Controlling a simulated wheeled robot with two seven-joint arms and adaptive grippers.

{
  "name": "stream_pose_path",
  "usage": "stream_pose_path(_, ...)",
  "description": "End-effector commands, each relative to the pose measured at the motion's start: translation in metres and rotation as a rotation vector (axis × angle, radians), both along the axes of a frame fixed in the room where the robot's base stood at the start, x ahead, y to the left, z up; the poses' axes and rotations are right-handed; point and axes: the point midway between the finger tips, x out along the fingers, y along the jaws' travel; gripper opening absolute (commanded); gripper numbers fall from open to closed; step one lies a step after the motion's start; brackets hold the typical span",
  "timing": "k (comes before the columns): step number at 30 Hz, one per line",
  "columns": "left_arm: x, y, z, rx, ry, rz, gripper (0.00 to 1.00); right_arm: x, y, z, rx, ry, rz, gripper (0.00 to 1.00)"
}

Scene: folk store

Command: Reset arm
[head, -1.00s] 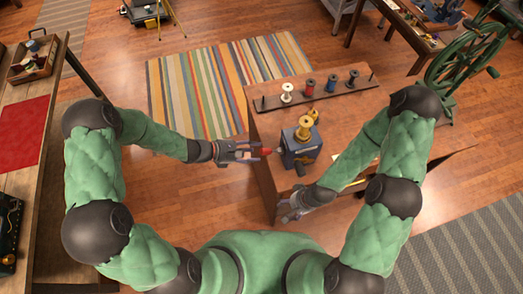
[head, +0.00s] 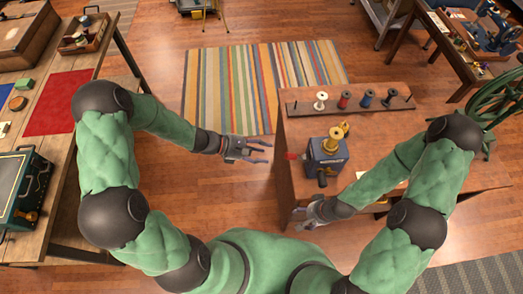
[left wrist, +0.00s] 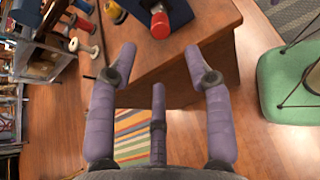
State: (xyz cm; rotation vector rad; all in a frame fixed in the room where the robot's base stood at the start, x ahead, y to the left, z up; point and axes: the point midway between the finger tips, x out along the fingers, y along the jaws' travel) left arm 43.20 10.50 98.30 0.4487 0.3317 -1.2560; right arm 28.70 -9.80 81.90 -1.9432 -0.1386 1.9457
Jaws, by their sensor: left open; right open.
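My left gripper (head: 258,150) is open and empty, held over the floor just left of the wooden table (head: 388,120). In the left wrist view my left gripper's fingers (left wrist: 160,75) are spread with nothing between them. My right gripper (head: 302,216) is at the table's near left corner. Its jaws show small, and I see nothing held in them. A blue winding device (head: 328,160) with a yellow spool (head: 332,140) on top stands on the table between the grippers. Its red knob (head: 292,156) points left, apart from my left gripper; it also shows in the left wrist view (left wrist: 160,25).
A wooden rack (head: 355,105) with several spools stands along the table's back edge. A striped rug (head: 225,90) lies behind on the floor. A workbench (head: 60,160) with a red cloth (head: 58,102) runs along the left. Open floor lies between bench and table.

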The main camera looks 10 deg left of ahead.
Motion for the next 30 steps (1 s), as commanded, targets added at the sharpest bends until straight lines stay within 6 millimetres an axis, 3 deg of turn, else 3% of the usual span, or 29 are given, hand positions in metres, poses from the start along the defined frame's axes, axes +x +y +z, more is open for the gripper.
stream_pose_path(10, 0.0, 0.0, 0.0, 0.001, 0.001, -0.001, 0.51, 0.0, 0.0, 0.0, 0.0, 0.0, 0.0, 0.67)
stream_pose_path(14, -0.011, -0.003, -0.015, 0.037, 0.012, -0.043, 0.51, 0.0, 0.0, -0.004, 0.0, 0.0, 0.0, 0.67)
stream_pose_path(17, -0.036, -0.007, -0.048, 0.126, 0.027, -0.147, 0.51, 0.0, 0.0, -0.013, 0.0, 0.0, 0.0, 0.67)
stream_pose_path(24, -0.12, 0.005, -0.16, 0.482, -0.061, -0.61, 0.51, 0.0, 0.0, -0.046, 0.0, 0.0, 0.0, 0.67)
stream_pose_path(30, -0.147, 0.016, -0.223, 0.701, -0.324, -0.967, 0.51, 0.0, 0.0, -0.071, 0.0, 0.0, 0.0, 0.67)
